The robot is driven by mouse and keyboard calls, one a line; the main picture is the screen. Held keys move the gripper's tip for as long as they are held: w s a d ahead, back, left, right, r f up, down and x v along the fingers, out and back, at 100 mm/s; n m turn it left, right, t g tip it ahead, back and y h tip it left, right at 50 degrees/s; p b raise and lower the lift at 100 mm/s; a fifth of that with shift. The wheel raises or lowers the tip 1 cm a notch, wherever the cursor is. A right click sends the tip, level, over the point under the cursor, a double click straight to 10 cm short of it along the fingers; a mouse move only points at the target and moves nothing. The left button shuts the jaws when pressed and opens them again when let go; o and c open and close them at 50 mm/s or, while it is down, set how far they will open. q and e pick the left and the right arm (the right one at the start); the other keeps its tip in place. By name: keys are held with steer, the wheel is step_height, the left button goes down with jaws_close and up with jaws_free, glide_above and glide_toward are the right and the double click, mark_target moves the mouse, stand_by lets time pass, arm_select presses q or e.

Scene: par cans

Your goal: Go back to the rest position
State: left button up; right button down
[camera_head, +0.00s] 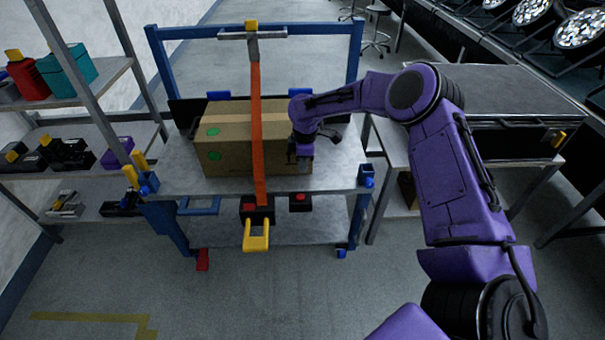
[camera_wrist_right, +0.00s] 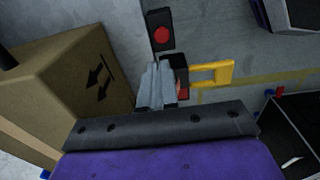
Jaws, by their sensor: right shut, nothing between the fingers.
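My right gripper (camera_head: 301,156) is at the right front of a cardboard box (camera_head: 225,145) on a grey bench. In the right wrist view its fingers (camera_wrist_right: 157,88) are together with nothing between them. The box (camera_wrist_right: 90,80) stands to the left of the fingers there, with a gap between. My right purple arm reaches in from the lower right, bent at a high elbow. My left gripper is not in view.
An orange strap (camera_head: 258,120) runs over the box to a yellow handle (camera_head: 257,238) at the bench's front (camera_head: 330,184). Dark blocks with red spots sit beside it. Shelves (camera_head: 75,142) stand left, and a side table (camera_head: 500,145) stands right. The floor in front is largely clear.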

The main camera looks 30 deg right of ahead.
steer(key=shift+r, duration=0.15)
stand_by(0.4)
steer(key=w+a+f+m+t+y, duration=0.3)
steer(key=a+f+m+t, duration=0.15)
steer(key=a+m, duration=0.4)
steer(key=s+a+f+m+t+h, duration=0.1)
steer(key=s+a+f+m+t, duration=0.1)
steer(key=s+a+f+m, duration=0.4)
steer(key=s+d+f+m+g+h, duration=0.1)
steer(key=s+d+f+h, duration=0.1)
steer(key=s, duration=0.9)
steer(key=s+d+f+m+g+h, duration=0.1)
steer(key=s+d+f+h, duration=0.1)
steer(key=s, duration=1)
steer(key=s+d+f+m+g+h, duration=0.1)
steer(key=s+d+f+m, duration=0.1)
steer(key=s, duration=1)
steer(key=shift+d+f+g+h, duration=0.35)
steer(key=shift+d+f+h, duration=0.05)
steer(key=shift+f, duration=0.1)
